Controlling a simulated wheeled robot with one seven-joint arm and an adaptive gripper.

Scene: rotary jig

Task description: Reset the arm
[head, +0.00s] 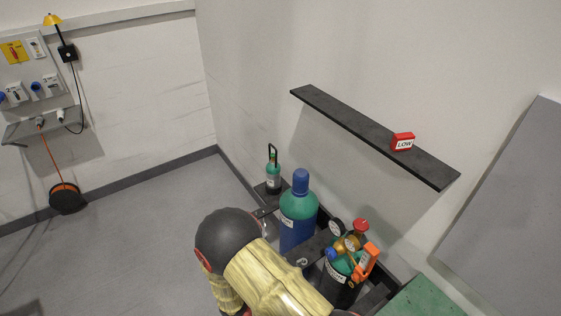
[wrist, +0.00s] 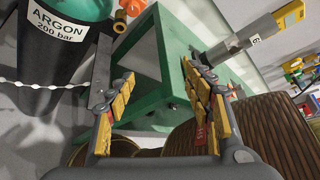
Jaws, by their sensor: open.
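My gripper (wrist: 158,78) shows in the wrist view with its yellow-padded fingers spread apart. No object is held between them. A green metal frame (wrist: 150,62) stands behind the fingers; I cannot tell whether either finger touches it. In the head view my arm reaches in from the bottom edge, and my gripper is not visible there.
A black argon cylinder (wrist: 62,50) stands left of my gripper. In the head view, a blue-green cylinder (head: 298,215), a small green cylinder (head: 273,178) and a valved cylinder (head: 340,285) stand by the wall. A dark shelf (head: 350,122) holds a red LOW block (head: 403,142). The left floor is mostly clear.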

